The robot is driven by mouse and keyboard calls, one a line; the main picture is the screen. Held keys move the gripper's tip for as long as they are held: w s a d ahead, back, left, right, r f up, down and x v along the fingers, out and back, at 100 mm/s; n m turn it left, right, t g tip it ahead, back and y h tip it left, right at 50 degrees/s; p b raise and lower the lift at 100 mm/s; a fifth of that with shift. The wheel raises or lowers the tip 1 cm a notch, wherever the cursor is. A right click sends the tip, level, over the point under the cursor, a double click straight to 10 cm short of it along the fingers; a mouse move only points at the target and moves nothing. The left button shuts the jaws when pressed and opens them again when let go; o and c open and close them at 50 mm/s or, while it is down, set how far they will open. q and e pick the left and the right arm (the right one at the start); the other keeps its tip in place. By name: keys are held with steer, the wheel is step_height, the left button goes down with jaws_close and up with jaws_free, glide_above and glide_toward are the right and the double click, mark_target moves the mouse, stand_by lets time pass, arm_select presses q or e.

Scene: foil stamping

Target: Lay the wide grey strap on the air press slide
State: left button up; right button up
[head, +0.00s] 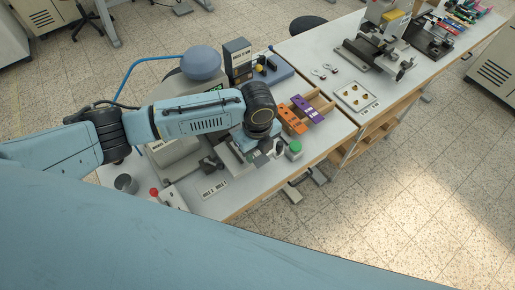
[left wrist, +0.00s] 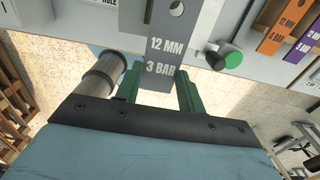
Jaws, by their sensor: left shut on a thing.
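The wide grey strap (left wrist: 172,45), lettered 12 MM and 3 BAR, is between the green fingers of my left gripper (left wrist: 158,88) in the left wrist view. The gripper is shut on its near end, and the strap extends away over the bench edge. In the head view my left gripper (head: 264,148) is low over the bench, partly hidden by my wrist. The air press (head: 177,150) stands behind and below my left arm, which hides much of it. What looks like its slide (head: 229,160) lies just left of the gripper. My right gripper is not in view.
An orange strap (head: 292,119) and a purple strap (head: 308,109) lie on a wooden rack right of the gripper. A green button (head: 295,147) stands close by on the right. A red button (head: 154,191) and a cup (head: 125,183) are at the front left.

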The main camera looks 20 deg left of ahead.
arm_select(q)
steer(key=shift+r+p, duration=0.1)
steer(key=shift+p, duration=0.2)
step_height(320, 180, down, 7)
steer(key=b, duration=0.3)
steer(key=shift+b, duration=0.3)
steer(key=shift+w+a+r, duration=0.1)
steer(key=shift+w+a, duration=0.2)
stand_by(0.8)
steer(key=o, duration=1)
steer(key=shift+r, duration=0.1)
step_height(320, 180, up, 13)
steer(key=shift+r, duration=0.1)
